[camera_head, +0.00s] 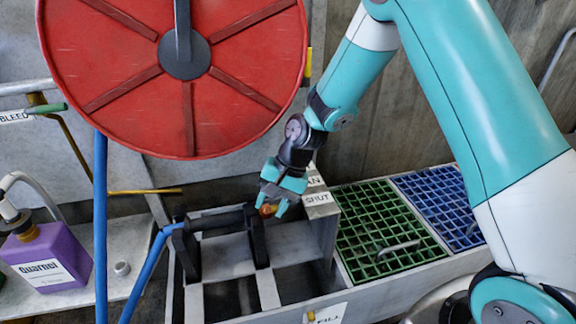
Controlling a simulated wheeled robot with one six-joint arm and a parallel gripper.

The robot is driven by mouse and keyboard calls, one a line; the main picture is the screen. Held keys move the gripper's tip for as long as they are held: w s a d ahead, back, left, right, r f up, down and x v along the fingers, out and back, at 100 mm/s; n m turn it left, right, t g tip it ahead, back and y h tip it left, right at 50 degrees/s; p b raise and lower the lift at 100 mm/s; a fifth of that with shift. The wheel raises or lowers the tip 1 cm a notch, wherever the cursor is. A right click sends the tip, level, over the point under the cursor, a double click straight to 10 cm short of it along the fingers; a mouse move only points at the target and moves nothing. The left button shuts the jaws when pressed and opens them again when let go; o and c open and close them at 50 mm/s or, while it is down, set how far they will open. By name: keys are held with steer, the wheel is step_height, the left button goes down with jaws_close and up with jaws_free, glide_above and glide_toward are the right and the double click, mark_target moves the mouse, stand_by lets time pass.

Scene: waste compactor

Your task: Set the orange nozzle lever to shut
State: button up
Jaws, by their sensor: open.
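The orange nozzle lever (268,210) shows as a small orange piece at the end of a dark nozzle bar lying across a black cradle. My gripper (276,203) is open, with its teal fingers around or just in front of the orange piece; I cannot tell whether they touch it. The fingers hide part of the lever, so its setting cannot be read. A white label reading SHUT (318,198) is just right of the gripper, with another partly hidden label ending in "AN" above it.
A large red hose reel (130,70) hangs close at the upper left. A blue hose (101,230) runs down from it. A purple jug (48,262) stands on the left shelf. Green (385,225) and blue (440,203) grates lie to the right. A FILL label (330,314) is at the front.

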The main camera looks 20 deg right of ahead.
steer(key=p+v, duration=0.2)
steer(key=v, duration=1.3)
steer(key=shift+p, duration=0.3)
steer(key=shift+r, duration=0.1)
steer(key=s+a+r+n, duration=0.2)
steer(key=s+r+n, duration=0.15)
steer(key=s, duration=0.35)
steer(key=s+a+r+n+h, duration=0.1)
steer(key=s+a+r+n, duration=0.2)
steer(key=s+n, duration=0.35)
steer(key=s+a+r+n, duration=0.2)
steer(key=s+r+n, duration=0.1)
steer(key=s, duration=0.6)
step_height(320, 180, up, 15)
steer(key=p, duration=1.5)
steer(key=shift+s, duration=0.4)
steer(key=shift+s+d, duration=0.1)
